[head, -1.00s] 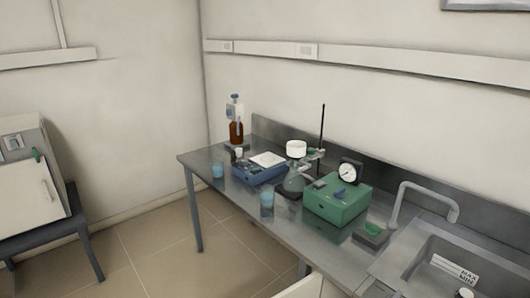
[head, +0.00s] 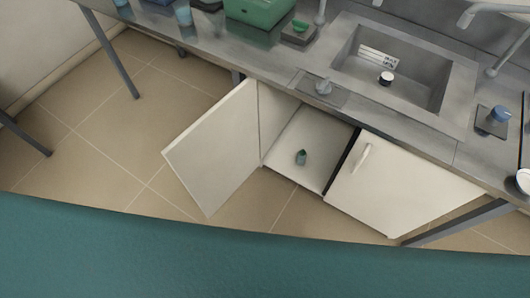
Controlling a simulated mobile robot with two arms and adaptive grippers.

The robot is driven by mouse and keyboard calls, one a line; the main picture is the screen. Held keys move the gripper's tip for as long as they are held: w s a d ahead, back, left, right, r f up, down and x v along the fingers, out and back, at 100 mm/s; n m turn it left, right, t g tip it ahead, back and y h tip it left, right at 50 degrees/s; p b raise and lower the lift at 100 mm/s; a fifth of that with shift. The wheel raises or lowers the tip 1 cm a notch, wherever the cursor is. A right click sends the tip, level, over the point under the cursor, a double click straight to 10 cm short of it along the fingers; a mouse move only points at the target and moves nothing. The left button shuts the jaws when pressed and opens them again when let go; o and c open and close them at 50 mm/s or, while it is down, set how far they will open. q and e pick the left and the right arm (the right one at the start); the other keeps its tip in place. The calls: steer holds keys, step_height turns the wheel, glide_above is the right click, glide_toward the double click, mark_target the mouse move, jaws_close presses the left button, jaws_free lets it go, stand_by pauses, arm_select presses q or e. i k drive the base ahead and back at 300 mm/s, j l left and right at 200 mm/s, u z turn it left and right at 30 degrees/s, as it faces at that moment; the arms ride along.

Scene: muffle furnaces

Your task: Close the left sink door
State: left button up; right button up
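The left sink door (head: 215,148) is a white panel under the sink counter. It stands wide open, swung out to the left over the tiled floor. The open cabinet (head: 312,150) shows a pale inside with a small green bottle (head: 301,157) on its floor. The right sink door (head: 385,185) is white, has a light handle (head: 362,157) and looks shut. The left door's handle is not visible. Neither of my grippers is in view.
The steel counter (head: 270,62) with the sink (head: 400,75) runs above the cabinet. A green box (head: 258,10) and blue beakers stand on it. Table legs (head: 112,62) stand at left. Tiled floor (head: 115,140) before the door is clear.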

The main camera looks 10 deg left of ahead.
mark_target(214, 156)
steer(key=i+j+z, duration=0.1)
steer(key=j+z, duration=1.05)
steer(key=k+j+z, duration=0.1)
steer(key=j+z, duration=0.3)
